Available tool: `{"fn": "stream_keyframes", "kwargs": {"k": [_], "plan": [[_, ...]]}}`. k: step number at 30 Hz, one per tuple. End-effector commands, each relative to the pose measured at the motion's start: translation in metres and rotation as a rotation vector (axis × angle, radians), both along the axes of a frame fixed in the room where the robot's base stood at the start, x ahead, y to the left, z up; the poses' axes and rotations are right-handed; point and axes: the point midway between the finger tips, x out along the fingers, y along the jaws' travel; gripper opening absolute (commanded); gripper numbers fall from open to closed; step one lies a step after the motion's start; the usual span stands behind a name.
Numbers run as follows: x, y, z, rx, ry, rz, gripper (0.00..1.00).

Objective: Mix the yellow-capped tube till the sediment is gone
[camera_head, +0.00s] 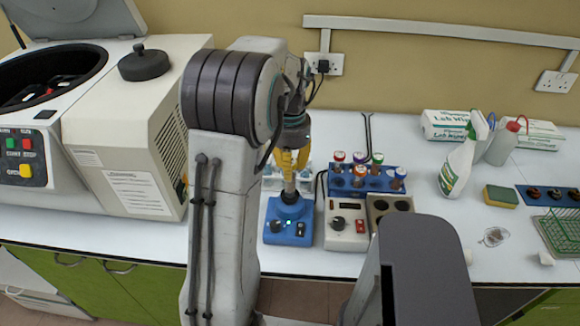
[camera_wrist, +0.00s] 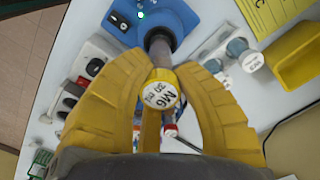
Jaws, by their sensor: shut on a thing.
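The yellow-capped tube (camera_wrist: 160,85), its cap lettered "M6", is between the fingers of my gripper (camera_wrist: 163,98), which is shut on it. In the head view my gripper (camera_head: 293,162) holds the tube upright over the blue vortex mixer (camera_head: 289,222). The tube's lower end meets the mixer's cup, and a green light shows on the mixer's front. The mixer also shows at the top of the wrist view (camera_wrist: 160,18). The tube's contents and any sediment cannot be made out.
A blue rack (camera_head: 368,182) with several capped tubes stands right of the mixer, behind a white heater block (camera_head: 346,225). A large centrifuge (camera_head: 140,130) with its lid open fills the left. A spray bottle (camera_head: 462,160), sponge (camera_head: 501,196) and green wire basket (camera_head: 560,235) are at right.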

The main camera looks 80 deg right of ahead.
Motion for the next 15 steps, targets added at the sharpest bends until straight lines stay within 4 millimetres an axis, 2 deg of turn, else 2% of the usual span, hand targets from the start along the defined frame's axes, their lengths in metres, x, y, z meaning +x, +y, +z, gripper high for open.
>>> {"fn": "stream_keyframes", "kwargs": {"k": [1,15], "plan": [[0.0,0.0,0.008,-0.001,0.0,0.0,0.0],[0.0,0.0,0.041,-0.001,0.0,0.0,0.0]]}}
